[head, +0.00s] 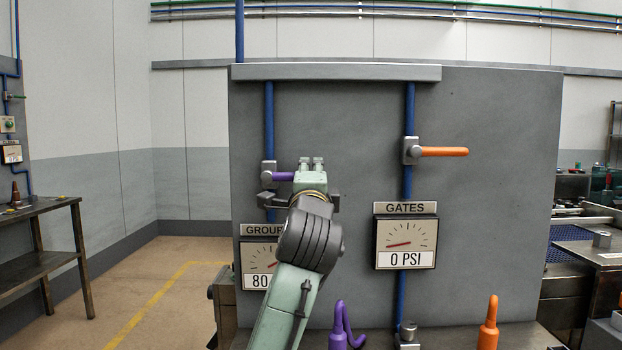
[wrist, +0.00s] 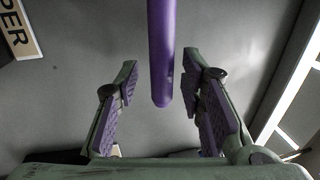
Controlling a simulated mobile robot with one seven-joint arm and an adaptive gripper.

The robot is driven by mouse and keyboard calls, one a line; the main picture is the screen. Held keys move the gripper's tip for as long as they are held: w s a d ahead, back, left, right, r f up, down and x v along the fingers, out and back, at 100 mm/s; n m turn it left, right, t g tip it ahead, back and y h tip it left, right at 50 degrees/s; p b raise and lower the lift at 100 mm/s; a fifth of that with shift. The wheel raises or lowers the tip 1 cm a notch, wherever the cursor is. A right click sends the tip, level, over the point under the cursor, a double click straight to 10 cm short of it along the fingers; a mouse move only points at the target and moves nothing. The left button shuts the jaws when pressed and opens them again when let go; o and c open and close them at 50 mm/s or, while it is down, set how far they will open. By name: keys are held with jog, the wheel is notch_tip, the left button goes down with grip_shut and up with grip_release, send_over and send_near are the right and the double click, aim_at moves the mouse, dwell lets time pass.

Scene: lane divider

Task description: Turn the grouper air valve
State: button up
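The grouper air valve has a purple handle (head: 283,176) that sticks out sideways to the right from a grey valve body (head: 268,174) on a blue pipe. My gripper (head: 312,180) is at the handle's right end, and my arm hides that end in the head view. In the wrist view the purple handle (wrist: 161,55) comes down from the top, with its tip between the two fingers of my gripper (wrist: 160,105). The fingers are open, with a gap on both sides of the handle. The grouper gauge (head: 258,266) is partly hidden behind my arm and reads 80.
To the right, the gates valve has an orange handle (head: 444,151), also horizontal, above a gates gauge (head: 405,243) reading 0 PSI. A purple object (head: 340,325) and an orange object (head: 488,323) stand at the panel's foot. A table (head: 40,235) is at the left.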

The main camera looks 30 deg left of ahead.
jog(key=v, duration=1.2)
dwell(0.3)
